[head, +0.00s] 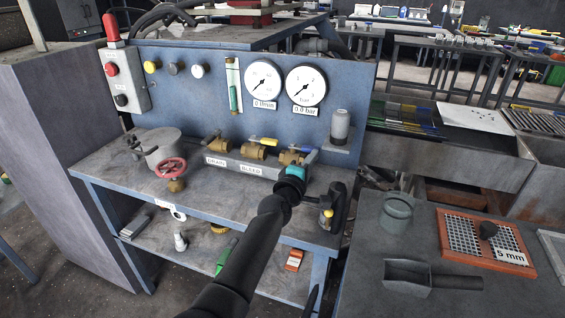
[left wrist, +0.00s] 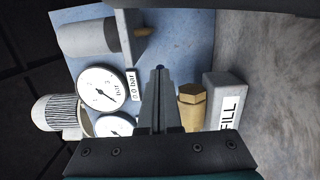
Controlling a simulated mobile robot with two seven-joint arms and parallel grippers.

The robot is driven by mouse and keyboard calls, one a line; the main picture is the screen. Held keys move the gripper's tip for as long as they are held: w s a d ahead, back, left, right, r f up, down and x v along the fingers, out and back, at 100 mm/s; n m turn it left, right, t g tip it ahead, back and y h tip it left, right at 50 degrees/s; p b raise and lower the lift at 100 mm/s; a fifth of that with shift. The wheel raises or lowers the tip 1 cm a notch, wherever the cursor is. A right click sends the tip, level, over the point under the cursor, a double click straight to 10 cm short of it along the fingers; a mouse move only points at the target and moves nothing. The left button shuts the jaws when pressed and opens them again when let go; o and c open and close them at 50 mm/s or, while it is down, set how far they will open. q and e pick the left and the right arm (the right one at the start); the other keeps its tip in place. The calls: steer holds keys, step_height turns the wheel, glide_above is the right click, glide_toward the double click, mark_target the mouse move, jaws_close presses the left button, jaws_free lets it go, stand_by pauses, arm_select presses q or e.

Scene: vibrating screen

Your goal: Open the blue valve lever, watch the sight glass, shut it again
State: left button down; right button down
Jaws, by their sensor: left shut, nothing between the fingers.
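The blue valve lever (head: 301,149) shows as a small blue piece on the right-hand brass valve (head: 290,157), just beyond my left gripper (head: 302,162). In the left wrist view my left gripper (left wrist: 160,72) is shut and empty, beside the brass valve body (left wrist: 192,105). A tiny blue spot, probably the lever's end, shows at the fingertips; the fingers hide the rest. Whether they touch the lever I cannot tell. The sight glass (head: 234,85) is a narrow upright tube on the panel with green in its lower part. My right gripper is not in view.
Two gauges (head: 305,86) (head: 263,80) hang above. A FILL label (left wrist: 230,113) is beside the valve. A grey cylinder (head: 340,127) stands right of it. A red handwheel (head: 171,167) is far left.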

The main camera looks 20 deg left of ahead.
arm_select(q)
steer(key=shift+d+r, duration=0.15)
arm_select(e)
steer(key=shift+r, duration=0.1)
